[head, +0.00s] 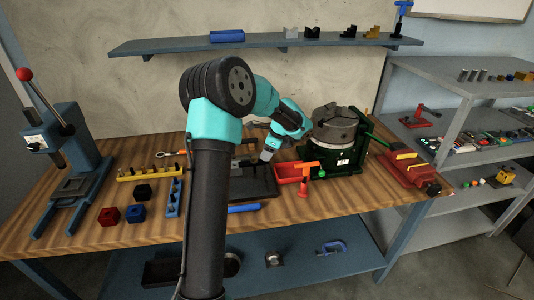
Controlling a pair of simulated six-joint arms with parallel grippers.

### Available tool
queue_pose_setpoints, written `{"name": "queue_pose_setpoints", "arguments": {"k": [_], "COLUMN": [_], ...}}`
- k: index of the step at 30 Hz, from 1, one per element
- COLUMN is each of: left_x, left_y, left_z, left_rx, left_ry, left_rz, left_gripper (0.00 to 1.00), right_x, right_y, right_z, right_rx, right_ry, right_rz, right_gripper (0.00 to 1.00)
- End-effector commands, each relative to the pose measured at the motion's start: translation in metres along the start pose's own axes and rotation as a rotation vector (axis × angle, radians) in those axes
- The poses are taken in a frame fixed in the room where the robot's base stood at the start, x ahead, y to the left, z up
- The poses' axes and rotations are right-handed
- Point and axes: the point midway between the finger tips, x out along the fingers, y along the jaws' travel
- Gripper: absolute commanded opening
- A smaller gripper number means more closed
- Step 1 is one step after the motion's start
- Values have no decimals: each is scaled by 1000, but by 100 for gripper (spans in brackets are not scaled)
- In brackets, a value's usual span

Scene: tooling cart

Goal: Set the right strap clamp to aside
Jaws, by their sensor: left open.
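My left arm rises through the middle of the head view and bends down to the right. My left gripper (266,156) is open and points down over a dark fixture plate (262,187) on the wooden bench. Small dark parts sit on the plate near the fingertips, partly hidden by my arm. I cannot make out which of them is the right strap clamp or how it is turned. I cannot tell whether the fingers touch anything. My right gripper is not in view.
A red vise (407,170) is at the right end. An arbor press (72,160) and coloured blocks (109,216) are at left.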

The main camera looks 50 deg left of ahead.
Motion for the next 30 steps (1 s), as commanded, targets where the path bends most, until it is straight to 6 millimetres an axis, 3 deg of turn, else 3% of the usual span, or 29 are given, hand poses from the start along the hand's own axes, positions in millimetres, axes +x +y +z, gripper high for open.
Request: {"name": "queue_pose_setpoints", "arguments": {"k": [11,26,30], "left_x": [6,6,6], "left_y": [0,0,0], "left_z": [0,0,0], "left_rx": [-1,0,-2], "left_ry": [0,0,0], "left_rz": [0,0,1], "left_gripper": [48,1,0], "right_x": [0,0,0], "right_y": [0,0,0], "right_z": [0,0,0], "right_rx": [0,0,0], "right_ry": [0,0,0], "right_rz": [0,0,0], "right_gripper": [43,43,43]}}
